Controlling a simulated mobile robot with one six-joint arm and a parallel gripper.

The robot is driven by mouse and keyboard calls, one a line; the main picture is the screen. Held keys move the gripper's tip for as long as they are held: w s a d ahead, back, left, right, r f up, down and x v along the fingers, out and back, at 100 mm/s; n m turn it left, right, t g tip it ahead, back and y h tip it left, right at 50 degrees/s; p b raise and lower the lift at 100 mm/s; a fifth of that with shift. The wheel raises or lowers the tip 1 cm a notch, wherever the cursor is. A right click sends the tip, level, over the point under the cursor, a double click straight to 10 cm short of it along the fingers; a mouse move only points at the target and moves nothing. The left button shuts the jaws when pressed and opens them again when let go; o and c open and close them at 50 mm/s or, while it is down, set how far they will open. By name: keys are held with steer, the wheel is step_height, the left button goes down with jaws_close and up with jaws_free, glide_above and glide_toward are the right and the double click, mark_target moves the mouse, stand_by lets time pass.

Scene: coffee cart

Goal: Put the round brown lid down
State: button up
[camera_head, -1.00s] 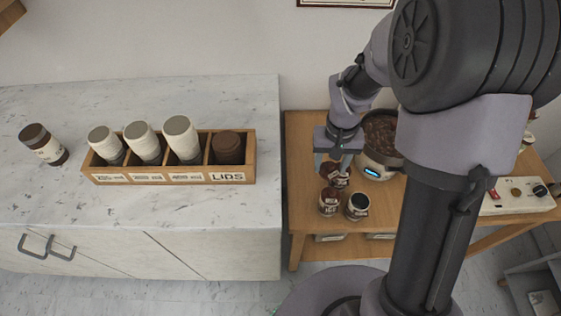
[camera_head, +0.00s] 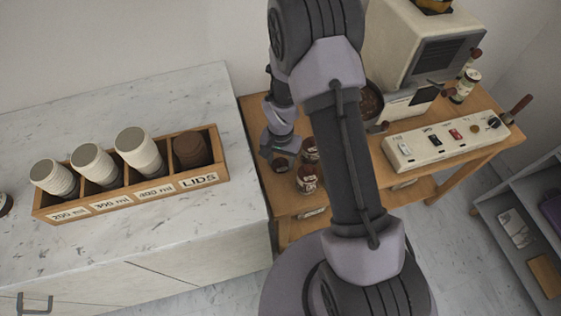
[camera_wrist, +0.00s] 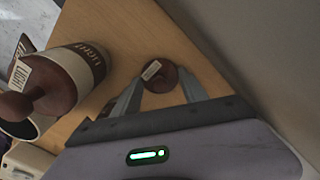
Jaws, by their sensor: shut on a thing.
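The round brown lid (camera_wrist: 160,74), with a small white label, sits between the two fingers of my gripper (camera_wrist: 158,88) in the wrist view. My gripper is shut on it, over the wooden table. In the head view my gripper (camera_head: 280,148) points down near the table's left edge, and the lid (camera_head: 281,166) shows as a dark round shape just below it. I cannot tell whether the lid touches the table top.
Jars (camera_head: 308,180) stand right of my gripper; a large brown-lidded jar (camera_wrist: 78,75) shows at left in the wrist view. The wooden table (camera_head: 249,112) also bears a beige switch panel (camera_head: 445,140). A cup-and-lid box (camera_head: 130,203) stands on the marble counter (camera_head: 205,95).

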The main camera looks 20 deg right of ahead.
steer(key=shift+r, duration=0.1)
steer(key=o, duration=1.3)
steer(key=shift+o, duration=0.2)
